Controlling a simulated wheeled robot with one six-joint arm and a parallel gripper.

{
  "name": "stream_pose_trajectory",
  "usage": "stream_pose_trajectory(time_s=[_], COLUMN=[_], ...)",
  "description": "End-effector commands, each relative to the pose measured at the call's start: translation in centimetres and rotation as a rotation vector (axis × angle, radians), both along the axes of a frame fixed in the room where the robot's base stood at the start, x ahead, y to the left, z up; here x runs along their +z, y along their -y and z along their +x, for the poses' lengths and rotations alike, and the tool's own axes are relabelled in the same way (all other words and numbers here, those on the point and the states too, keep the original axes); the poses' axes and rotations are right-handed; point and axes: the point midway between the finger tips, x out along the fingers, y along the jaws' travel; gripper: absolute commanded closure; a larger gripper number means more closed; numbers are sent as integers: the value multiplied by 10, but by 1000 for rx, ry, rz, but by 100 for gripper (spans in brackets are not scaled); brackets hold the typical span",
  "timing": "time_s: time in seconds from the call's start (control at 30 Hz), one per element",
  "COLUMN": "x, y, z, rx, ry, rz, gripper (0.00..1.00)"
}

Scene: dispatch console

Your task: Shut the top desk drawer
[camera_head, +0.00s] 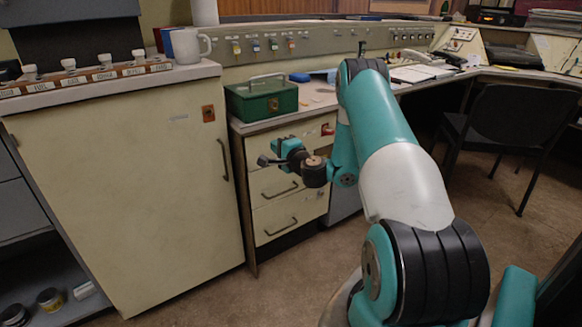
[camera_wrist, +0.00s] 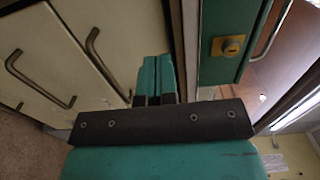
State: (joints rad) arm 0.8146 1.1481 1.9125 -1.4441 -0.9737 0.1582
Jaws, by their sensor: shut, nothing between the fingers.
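The cream desk drawer unit stands below the desk top, with the top drawer (camera_head: 313,132) above two more drawers. My arm and gripper cover part of the top drawer's front, and its handle is hidden in the head view. I cannot tell whether its front is flush or slightly out. My gripper (camera_head: 268,153) is in front of the top drawer. In the wrist view, my gripper's teal fingers (camera_wrist: 156,78) are together and empty, close to a cream drawer front (camera_wrist: 135,30) with a bar handle (camera_wrist: 100,60). Contact with the front cannot be told.
A green cash box (camera_head: 262,100) sits on the desk above the drawers. The middle drawer (camera_head: 305,178) and bottom drawer (camera_head: 305,207) look shut. A tall cream cabinet (camera_head: 130,190) stands to the left. A dark chair (camera_head: 520,125) is at the right. The floor in front is clear.

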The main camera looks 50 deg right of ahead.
Motion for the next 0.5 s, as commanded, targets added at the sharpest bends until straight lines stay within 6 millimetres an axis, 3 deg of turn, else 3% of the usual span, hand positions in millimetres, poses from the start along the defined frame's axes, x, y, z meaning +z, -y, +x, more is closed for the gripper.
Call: stream_pose_trajectory(time_s=[0.03,0.33,0.5], x=[-9,-11,-10], y=[1,-6,-11], z=[-3,-19,-45], rx=[-1,-1,-3], ry=[1,-1,-2], rz=[-1,-1,2], gripper=[100,100,100])
